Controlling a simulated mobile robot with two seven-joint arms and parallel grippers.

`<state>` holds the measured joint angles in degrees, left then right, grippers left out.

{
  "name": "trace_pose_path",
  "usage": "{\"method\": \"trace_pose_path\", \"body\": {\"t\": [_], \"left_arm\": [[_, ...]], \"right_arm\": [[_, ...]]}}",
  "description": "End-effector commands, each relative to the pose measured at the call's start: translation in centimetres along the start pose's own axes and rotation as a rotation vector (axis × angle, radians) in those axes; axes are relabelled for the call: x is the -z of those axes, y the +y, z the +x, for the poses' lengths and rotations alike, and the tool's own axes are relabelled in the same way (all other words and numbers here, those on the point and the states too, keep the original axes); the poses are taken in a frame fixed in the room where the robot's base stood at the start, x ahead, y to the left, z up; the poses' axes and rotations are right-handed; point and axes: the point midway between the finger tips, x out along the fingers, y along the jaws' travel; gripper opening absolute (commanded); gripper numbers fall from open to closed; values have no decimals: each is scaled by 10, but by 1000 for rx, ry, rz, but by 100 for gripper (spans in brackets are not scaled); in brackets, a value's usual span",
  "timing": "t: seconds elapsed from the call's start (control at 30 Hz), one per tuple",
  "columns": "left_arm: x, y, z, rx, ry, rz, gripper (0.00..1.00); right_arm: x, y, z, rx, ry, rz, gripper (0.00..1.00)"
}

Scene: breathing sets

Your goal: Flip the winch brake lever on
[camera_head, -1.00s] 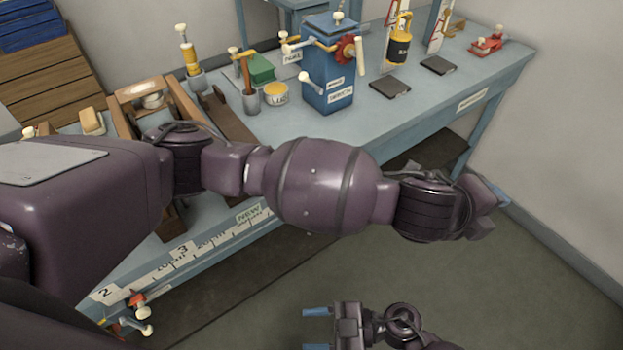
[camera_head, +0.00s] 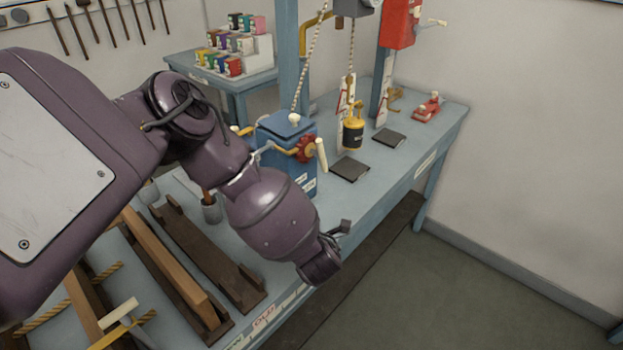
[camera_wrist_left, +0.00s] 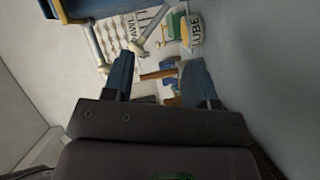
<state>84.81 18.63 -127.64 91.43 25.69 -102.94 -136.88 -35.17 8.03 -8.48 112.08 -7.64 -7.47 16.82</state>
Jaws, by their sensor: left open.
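A blue box (camera_head: 288,140) with a red knobbed wheel (camera_head: 307,149) and pale-tipped levers (camera_head: 322,155) stands on the bench; my left arm hides part of its front. I cannot tell from the picture which lever is the winch brake lever. My left gripper (camera_wrist_left: 160,78) is open and empty, with its blue fingers apart. In the wrist view, part of a blue body (camera_wrist_left: 95,8) and grey levers with pale knobs (camera_wrist_left: 140,50) show beyond the fingers. My right gripper is out of view.
A yellow-black weight (camera_head: 353,133) hangs on a rope above dark pads (camera_head: 349,168). A red box (camera_head: 400,24) with a handle is on a post. Wooden rails (camera_head: 205,255) lie on the bench (camera_head: 440,128). A lube can (camera_wrist_left: 195,30) shows in the wrist view.

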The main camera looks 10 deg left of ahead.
Motion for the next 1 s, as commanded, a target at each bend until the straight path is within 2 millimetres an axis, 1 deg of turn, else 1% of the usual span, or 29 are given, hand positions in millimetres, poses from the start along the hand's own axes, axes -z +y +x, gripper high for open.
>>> {"method": "trace_pose_path", "body": {"t": [0.1,0.2,0.3,0.4,0.53,0.67,1.0], "left_arm": [[12,9,2,-42,87,205,52],[19,14,0,-58,140,359,52],[22,18,0,-65,170,470,52],[23,18,-1,-63,180,535,52],[24,19,2,-59,180,565,52],[26,20,14,-58,181,565,52],[34,26,70,-58,180,563,52]], "right_arm": [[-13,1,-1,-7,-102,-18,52],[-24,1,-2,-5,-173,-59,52],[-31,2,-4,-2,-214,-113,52],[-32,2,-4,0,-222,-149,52],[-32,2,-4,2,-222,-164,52],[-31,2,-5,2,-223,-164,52],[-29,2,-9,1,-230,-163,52]]}}
